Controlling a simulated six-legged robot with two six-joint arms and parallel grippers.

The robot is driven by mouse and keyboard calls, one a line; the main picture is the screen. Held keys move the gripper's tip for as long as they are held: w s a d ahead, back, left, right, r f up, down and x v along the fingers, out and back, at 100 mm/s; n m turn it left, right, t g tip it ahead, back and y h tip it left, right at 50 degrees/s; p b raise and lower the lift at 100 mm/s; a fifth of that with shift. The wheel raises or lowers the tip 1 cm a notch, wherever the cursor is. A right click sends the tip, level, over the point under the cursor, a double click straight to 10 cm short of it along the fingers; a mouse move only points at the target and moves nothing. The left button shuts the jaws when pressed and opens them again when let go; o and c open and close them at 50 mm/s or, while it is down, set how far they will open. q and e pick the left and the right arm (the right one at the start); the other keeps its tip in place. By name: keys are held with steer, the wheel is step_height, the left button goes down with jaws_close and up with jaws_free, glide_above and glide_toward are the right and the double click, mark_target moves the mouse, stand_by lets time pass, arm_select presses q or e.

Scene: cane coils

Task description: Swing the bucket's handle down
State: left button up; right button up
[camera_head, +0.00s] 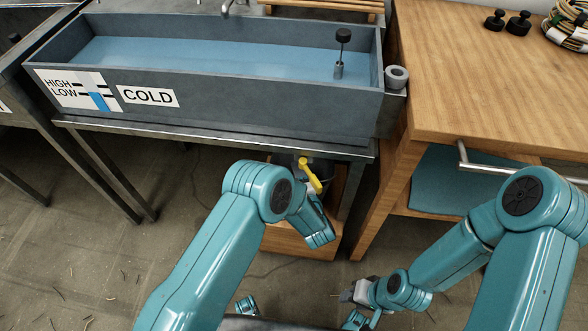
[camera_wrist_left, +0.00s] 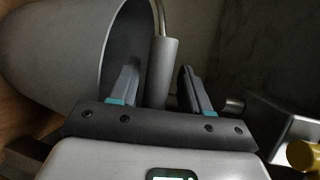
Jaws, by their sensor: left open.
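The grey bucket (camera_wrist_left: 55,48) fills the left of the left wrist view, its open mouth turned toward the middle. Its handle has a thin wire and a grey cylindrical grip (camera_wrist_left: 158,65). My left gripper (camera_wrist_left: 158,78) is open, with one finger on each side of the grip and gaps showing. In the head view the bucket is mostly hidden behind my left arm, under the basin. My right gripper (camera_head: 352,291) is low near the floor, away from the bucket; its finger gap is too small to make out.
A yellow valve lever (camera_head: 310,176) hangs under the basin (camera_head: 230,105), close to my left arm; yellow also shows in the left wrist view (camera_wrist_left: 304,156). A wooden box (camera_head: 288,240) stands below. A wooden bench (camera_head: 480,75) with a metal rail is at right.

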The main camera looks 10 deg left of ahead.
arm_select(q)
steer(key=shift+w+a, duration=0.1)
steer(key=shift+w, duration=0.2)
arm_select(e)
steer(key=shift+w+a, duration=0.25)
steer(key=shift+w, duration=0.15)
arm_select(q)
steer(key=shift+s, duration=0.1)
steer(key=shift+c, duration=0.3)
jaws_close()
steer(key=shift+s+f+b, duration=0.3)
steer(key=shift+f+b, duration=0.1)
steer(key=shift+f, duration=0.15)
steer(key=shift+s+f+b, duration=0.3)
steer(key=shift+f+b, duration=0.05)
steer(key=shift+f, duration=0.2)
arm_select(e)
steer(key=shift+s+d+f, duration=0.1)
steer(key=shift+s+f, duration=0.05)
steer(key=shift+f, duration=0.6)
arm_select(q)
steer(key=shift+o, duration=0.3)
jaws_free()
